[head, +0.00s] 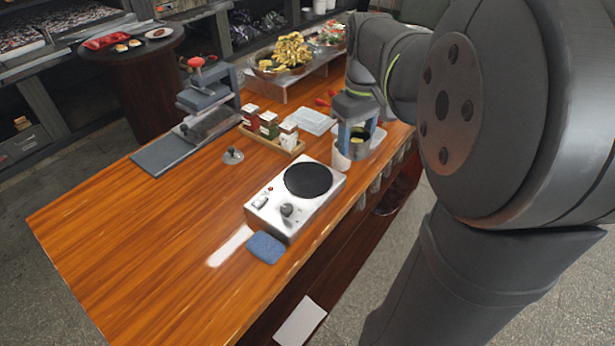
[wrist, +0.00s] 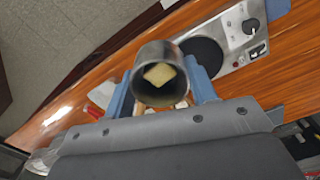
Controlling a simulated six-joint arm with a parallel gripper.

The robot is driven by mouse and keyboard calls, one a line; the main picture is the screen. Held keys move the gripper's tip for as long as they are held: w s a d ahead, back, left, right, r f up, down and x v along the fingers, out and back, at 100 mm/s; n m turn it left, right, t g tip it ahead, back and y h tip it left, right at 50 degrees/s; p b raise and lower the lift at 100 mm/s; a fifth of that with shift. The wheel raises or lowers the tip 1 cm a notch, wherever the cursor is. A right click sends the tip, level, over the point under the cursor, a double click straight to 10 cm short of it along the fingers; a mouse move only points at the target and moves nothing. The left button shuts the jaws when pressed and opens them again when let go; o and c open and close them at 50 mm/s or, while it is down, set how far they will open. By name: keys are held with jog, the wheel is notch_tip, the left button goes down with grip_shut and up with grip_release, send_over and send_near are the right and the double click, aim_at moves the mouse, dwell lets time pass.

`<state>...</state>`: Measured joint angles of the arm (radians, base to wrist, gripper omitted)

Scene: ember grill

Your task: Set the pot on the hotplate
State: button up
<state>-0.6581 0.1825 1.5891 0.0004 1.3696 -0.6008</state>
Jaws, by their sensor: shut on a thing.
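The pot (wrist: 160,75) is a grey metal cylinder in the wrist view, with a pale yellow block (wrist: 160,74) inside. My gripper (wrist: 163,90) is shut on it, with a blue finger on each side. In the head view the pot (head: 360,139) hangs between the blue fingers of my gripper (head: 357,133), above the back right of the counter. The hotplate (head: 273,206) is a white box with a round black plate (head: 308,180) and knobs; its plate is bare. In the wrist view the hotplate (wrist: 238,33) lies beyond the pot, to the upper right.
A wooden spice rack (head: 272,139) with jars is behind the hotplate. A lid (head: 232,156) lies to its left, a blue cloth (head: 265,247) in front. The left front counter (head: 130,250) is clear.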

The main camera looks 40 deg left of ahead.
jog(key=shift+d+r, duration=0.1)
jog(key=shift+d, duration=0.3)
jog(key=s+a+f, duration=0.1)
jog(key=a+f, duration=0.1)
jog(key=a, duration=0.1)
jog(key=s+a+f, duration=0.1)
jog(key=a+f, duration=0.1)
jog(key=a, duration=0.2)
jog(key=s+a+f, duration=0.1)
jog(key=a+f, duration=0.2)
jog(key=a, duration=0.1)
jog(key=shift+s, duration=0.1)
jog(key=shift+d+f, duration=0.1)
jog(key=shift+f, duration=1.85)
jog(key=shift+f, duration=0.15)
jog(key=o, duration=1.2)
notch_tip(320, 180, up, 12)
jog(key=shift+r, duration=0.15)
